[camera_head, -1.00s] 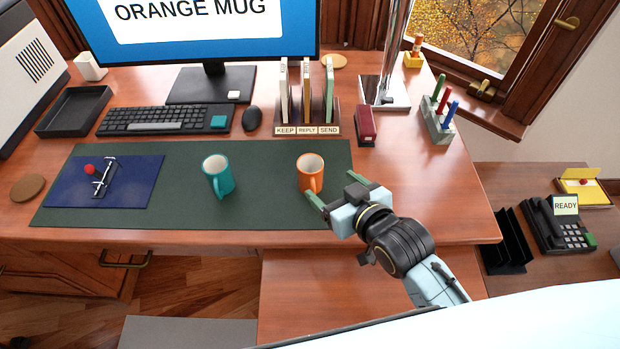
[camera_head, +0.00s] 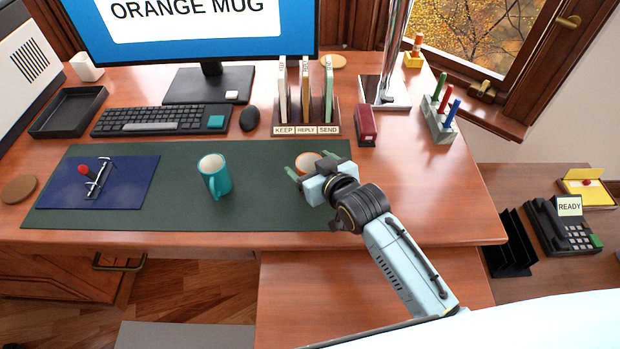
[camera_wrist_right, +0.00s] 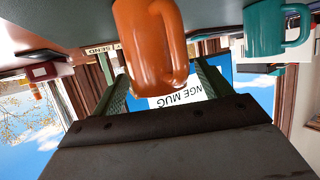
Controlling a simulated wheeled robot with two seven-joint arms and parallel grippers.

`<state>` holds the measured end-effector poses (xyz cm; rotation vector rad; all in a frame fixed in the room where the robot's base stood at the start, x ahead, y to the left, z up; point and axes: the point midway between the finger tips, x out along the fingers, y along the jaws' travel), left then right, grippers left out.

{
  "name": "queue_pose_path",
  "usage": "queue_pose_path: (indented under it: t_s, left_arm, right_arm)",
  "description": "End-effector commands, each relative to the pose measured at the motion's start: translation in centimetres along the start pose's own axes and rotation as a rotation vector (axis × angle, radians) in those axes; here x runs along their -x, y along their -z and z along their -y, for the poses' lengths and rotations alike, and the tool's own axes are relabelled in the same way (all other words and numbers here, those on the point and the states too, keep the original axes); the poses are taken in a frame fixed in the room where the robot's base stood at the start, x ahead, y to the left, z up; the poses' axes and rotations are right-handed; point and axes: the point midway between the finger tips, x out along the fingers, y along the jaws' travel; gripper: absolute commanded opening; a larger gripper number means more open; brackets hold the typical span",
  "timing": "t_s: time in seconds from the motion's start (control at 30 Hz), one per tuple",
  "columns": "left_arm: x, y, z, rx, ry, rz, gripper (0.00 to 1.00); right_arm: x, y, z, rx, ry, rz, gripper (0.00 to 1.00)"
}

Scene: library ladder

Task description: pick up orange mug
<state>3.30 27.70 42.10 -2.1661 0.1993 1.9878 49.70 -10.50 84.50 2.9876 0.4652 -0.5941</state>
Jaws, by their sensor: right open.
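The orange mug (camera_head: 306,160) stands on the dark green desk mat, mostly hidden behind my right gripper (camera_head: 310,179) in the head view. In the right wrist view the orange mug (camera_wrist_right: 151,45) appears large, with its handle facing the camera, between the two fingers of my open right gripper (camera_wrist_right: 160,85). I cannot tell whether the fingers touch it. A teal mug (camera_head: 214,176) stands on the mat to the left, and it also shows in the right wrist view (camera_wrist_right: 270,27). My left gripper is not in view.
The green mat (camera_head: 262,205) has free room around the teal mug. A blue pad (camera_head: 60,190) with a small stand lies at its left. Behind are a keyboard (camera_head: 160,119), a mouse (camera_head: 250,118), a card sorter (camera_head: 306,129) and a dark red stapler-like object (camera_head: 367,125).

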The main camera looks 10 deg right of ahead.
Motion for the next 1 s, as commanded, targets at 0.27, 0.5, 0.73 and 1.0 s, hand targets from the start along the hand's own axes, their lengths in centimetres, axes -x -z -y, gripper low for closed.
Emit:
queue_pose_path:
  t_s: [0.27,0.5,0.73,1.0]
  left_arm:
    - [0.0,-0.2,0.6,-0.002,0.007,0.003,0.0]
    - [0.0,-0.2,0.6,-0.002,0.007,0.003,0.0]
    - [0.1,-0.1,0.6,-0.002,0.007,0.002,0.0]
    - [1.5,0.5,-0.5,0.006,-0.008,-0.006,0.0]
  right_arm:
    - [0.1,0.0,0.0,0.0,0.0,0.0,0.53]
    - [0.1,0.1,0.0,0.0,0.0,-0.002,0.23]
    - [0.1,0.3,0.0,0.0,0.0,-0.003,0.22]
    - [1.8,4.5,0.0,0.0,0.0,-0.007,0.22]
